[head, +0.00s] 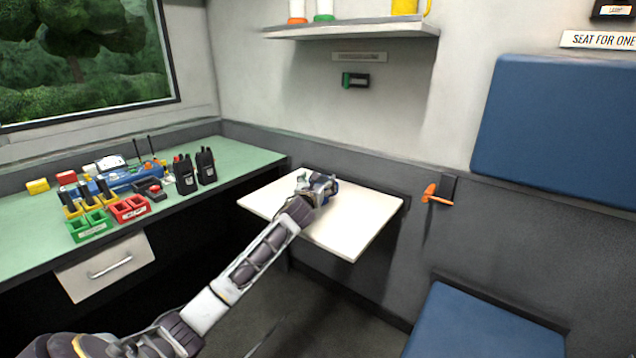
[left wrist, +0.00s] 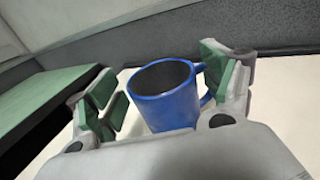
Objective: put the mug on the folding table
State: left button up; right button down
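A blue mug (left wrist: 170,97) stands upright on the white folding table (head: 355,235), near its back edge. In the head view only a bit of its blue side (head: 334,186) shows behind my left gripper (head: 320,184). In the left wrist view my left gripper (left wrist: 165,90) is open, with green-padded fingers on either side of the mug. A gap shows between the left finger and the mug. The right finger is close to the handle, and I cannot tell whether it touches. The mug's base is hidden by the gripper body. My right gripper is not in view.
A green counter (head: 240,160) at left holds black radios (head: 185,175), red and green bins (head: 130,208) and other gear. A shelf (head: 350,32) above carries a yellow mug (head: 405,7). An orange lever (head: 436,196) and a blue seat (head: 480,325) are at right. The table's front is clear.

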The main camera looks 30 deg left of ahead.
pick_arm(q)
jog(key=shift+r, duration=0.15)
dwell(0.3)
jog(key=shift+s+d, duration=0.1)
jog(key=shift+s, duration=0.3)
jog(key=shift+p+v, duration=0.55)
jog(key=shift+v, duration=1.15)
jog(key=shift+p+v, duration=0.3)
jog(key=shift+v, duration=1)
jog(key=shift+s+d, duration=0.15)
jog(key=shift+s, duration=0.5)
jog(key=shift+p+v, duration=0.5)
jog(key=shift+v, duration=1.25)
jog(key=shift+s+d, duration=0.1)
jog(key=shift+s, duration=0.05)
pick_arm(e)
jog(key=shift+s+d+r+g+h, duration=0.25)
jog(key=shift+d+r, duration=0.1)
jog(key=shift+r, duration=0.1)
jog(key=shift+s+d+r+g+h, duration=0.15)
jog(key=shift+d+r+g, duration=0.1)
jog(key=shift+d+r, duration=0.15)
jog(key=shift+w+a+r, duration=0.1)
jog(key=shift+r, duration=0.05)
pick_arm(q)
jog(key=shift+s, duration=0.1)
